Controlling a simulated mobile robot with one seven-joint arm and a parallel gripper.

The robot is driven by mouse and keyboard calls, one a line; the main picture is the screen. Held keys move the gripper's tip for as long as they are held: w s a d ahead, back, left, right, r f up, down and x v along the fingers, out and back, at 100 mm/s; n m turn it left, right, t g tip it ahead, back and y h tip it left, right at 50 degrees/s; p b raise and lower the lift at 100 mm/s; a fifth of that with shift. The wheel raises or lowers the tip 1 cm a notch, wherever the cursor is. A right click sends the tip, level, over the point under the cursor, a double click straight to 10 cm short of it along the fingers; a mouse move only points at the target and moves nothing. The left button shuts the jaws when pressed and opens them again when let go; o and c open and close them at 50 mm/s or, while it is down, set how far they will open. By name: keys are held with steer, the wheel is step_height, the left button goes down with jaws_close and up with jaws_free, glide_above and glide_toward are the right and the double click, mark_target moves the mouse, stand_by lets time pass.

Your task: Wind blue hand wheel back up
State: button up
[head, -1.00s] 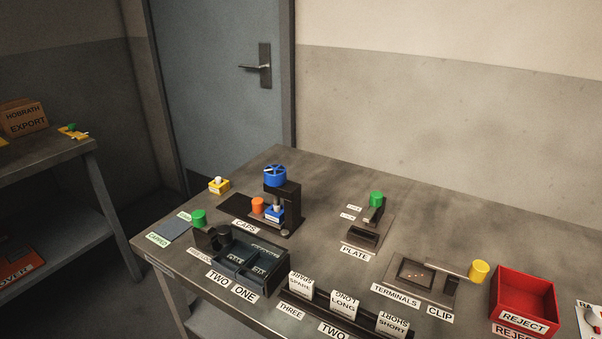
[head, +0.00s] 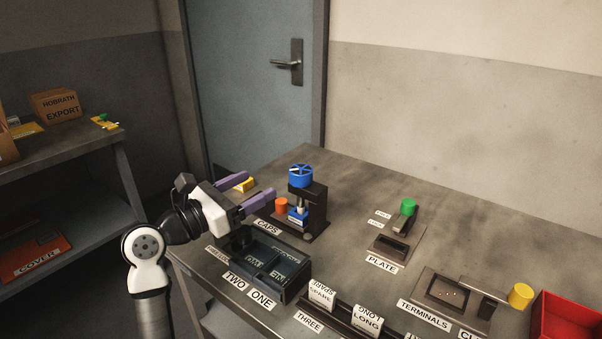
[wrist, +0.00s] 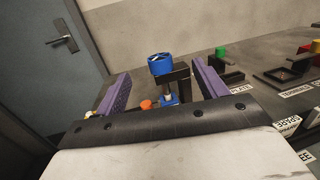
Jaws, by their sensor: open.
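The blue hand wheel (head: 301,175) sits on top of a black press stand (head: 312,209) on the table. Under it is a blue block (head: 298,215) at the foot of the stand, with a grey shaft between. My gripper (head: 254,191) is open and empty, its two purple fingers pointing toward the stand from the left. It is apart from the wheel and lower than it. In the wrist view the wheel (wrist: 160,64) appears ahead, between the fingers.
An orange knob (head: 281,204) stands just left of the press. A dark compartment tray (head: 268,270) lies in front. A green knob (head: 408,206) and a red bin (head: 568,318) are to the right. A yellow block (head: 244,184) sits behind my fingers.

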mark_target(292, 175)
steer(key=shift+w+f+y, duration=0.4)
steer(key=shift+f, duration=0.45)
steer(key=shift+w+d+f, duration=0.15)
steer(key=shift+w+d, duration=0.1)
steer(key=shift+w, duration=0.05)
steer(key=p+x, duration=0.3)
steer(key=x, duration=1)
steer(key=shift+d+f, duration=0.1)
steer(key=shift+f, duration=0.05)
steer(key=c, duration=1)
